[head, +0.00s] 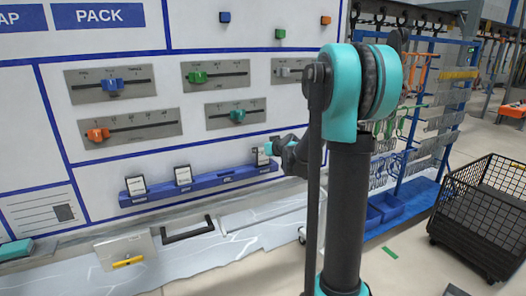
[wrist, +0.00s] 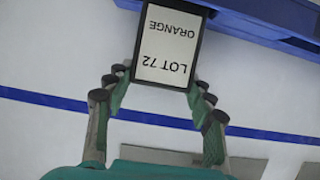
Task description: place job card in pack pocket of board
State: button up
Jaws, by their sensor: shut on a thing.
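The job card (wrist: 168,45), white with a black edge and marked "LOT 72 ORANGE", is between the fingertips of my gripper (wrist: 160,82). The lettering is upside down in the wrist view. In the head view my gripper (head: 270,149) is at the right end of the blue rail on the board (head: 220,140), and the job card (head: 261,157) shows beside its tip. Whether the card still touches the rail cannot be told. The PACK heading (head: 99,16) is at the upper left of the board. I cannot make out which part is its pocket.
Two other cards (head: 136,186) (head: 182,175) stand on the blue rail (head: 215,180). Grey slider plates (head: 130,131) and small coloured blocks are above. A black handle (head: 187,230) and a yellow-handled plate (head: 127,250) are below. A black wire cart (head: 485,215) stands right.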

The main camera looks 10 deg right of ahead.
jog(key=shift+f, duration=0.25)
jog(key=shift+f, duration=0.15)
jog(key=o, duration=1.1)
jog(key=shift+o, duration=0.2)
